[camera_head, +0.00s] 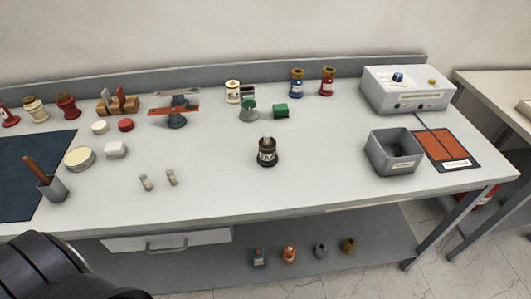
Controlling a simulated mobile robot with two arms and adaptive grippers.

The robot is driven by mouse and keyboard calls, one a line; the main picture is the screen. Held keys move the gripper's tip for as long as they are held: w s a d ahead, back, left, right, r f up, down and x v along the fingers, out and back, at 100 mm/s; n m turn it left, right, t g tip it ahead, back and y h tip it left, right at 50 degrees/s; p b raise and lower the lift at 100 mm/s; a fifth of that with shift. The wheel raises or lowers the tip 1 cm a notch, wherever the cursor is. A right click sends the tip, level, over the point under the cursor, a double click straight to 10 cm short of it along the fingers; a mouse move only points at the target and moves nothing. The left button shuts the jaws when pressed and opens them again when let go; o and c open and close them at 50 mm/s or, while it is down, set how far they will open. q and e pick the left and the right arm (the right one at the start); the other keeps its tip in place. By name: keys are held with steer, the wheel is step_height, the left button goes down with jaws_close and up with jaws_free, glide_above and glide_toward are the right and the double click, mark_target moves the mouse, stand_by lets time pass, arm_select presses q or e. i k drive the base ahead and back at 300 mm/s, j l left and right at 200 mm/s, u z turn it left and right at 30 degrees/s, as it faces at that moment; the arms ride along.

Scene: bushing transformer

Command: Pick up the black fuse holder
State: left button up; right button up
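A small black holder (267,152) with a pale label band and a brownish top stands upright, alone near the middle of the white workbench. It is the only mostly black upright piece on the bench, and it looks like the black fuse holder. Nothing touches it. Neither of my gripper's fingertips shows in the head view. A dark rounded part of my own arm fills the lower left corner.
Two small cylinders (158,180) lie left of it. A grey bin (394,153) and a control box (408,89) stand right. The bench around the holder is clear.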

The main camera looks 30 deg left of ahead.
mark_target(267, 157)
steer(key=k+j+u, duration=0.15)
steer(key=j+u, duration=0.3)
steer(key=j, duration=0.15)
steer(key=j+u, duration=0.5)
steer(key=j, duration=0.1)
